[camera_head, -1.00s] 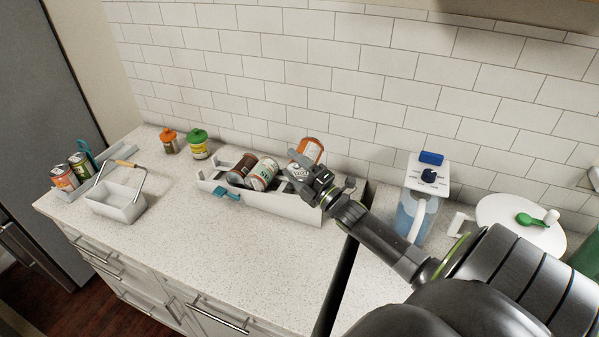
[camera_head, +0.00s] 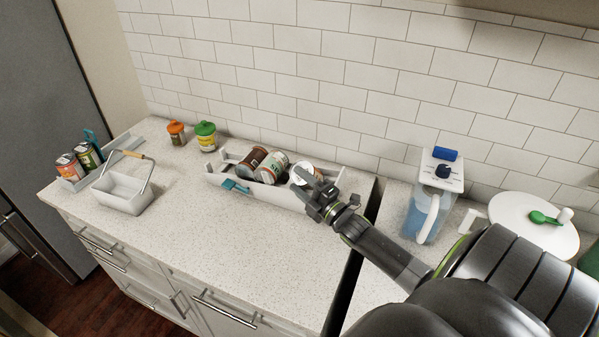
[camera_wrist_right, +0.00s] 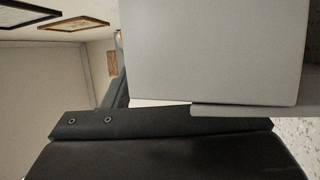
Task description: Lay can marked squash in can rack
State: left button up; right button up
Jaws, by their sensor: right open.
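The white can rack (camera_head: 284,199) stands on the counter near the wall. A brown can (camera_head: 254,160) and a white and green can (camera_head: 272,168) lie tilted in it. A third can (camera_head: 302,174) is at the rack's right part, its pale end showing; the gripper hides some of it. I cannot read which can is marked squash. My right gripper (camera_head: 319,187) is open, just in front of this third can and over the rack's right end. In the right wrist view a plain grey surface fills much of the picture and no can shows. My left gripper is not in view.
A blue clip-like piece (camera_head: 235,185) is at the rack's front left. Two lidded jars (camera_head: 206,137) stand behind left. A white basket (camera_head: 124,192) and a tray of cans (camera_head: 72,168) are farther left. A water jug (camera_head: 421,212) stands right. The front counter is clear.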

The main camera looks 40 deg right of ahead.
jog(key=shift+o, duration=0.3)
jog(key=shift+d+f, duration=0.5)
jog(key=shift+d, duration=0.05)
jog(key=shift+o, duration=1.1)
jog(key=shift+s+r, duration=0.15)
jog(key=shift+s, duration=0.05)
jog(key=shift+o, duration=0.5)
jog(key=shift+d, duration=0.1)
jog(key=shift+r, duration=0.2)
jog(key=shift+s+f, duration=0.35)
jog(key=v, duration=0.3)
jog(key=shift+s+d+f+b, duration=0.15)
jog(key=shift+s+f+b, duration=0.15)
jog(key=shift+s+f, duration=0.05)
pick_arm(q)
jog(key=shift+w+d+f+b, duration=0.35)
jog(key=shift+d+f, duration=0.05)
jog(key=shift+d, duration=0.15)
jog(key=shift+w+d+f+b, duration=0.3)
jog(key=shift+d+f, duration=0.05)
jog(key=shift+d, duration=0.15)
pick_arm(e)
jog(key=a+r+v, duration=0.1)
jog(key=r+v, duration=0.1)
jog(key=v, duration=1)
jog(key=shift+s, duration=0.4)
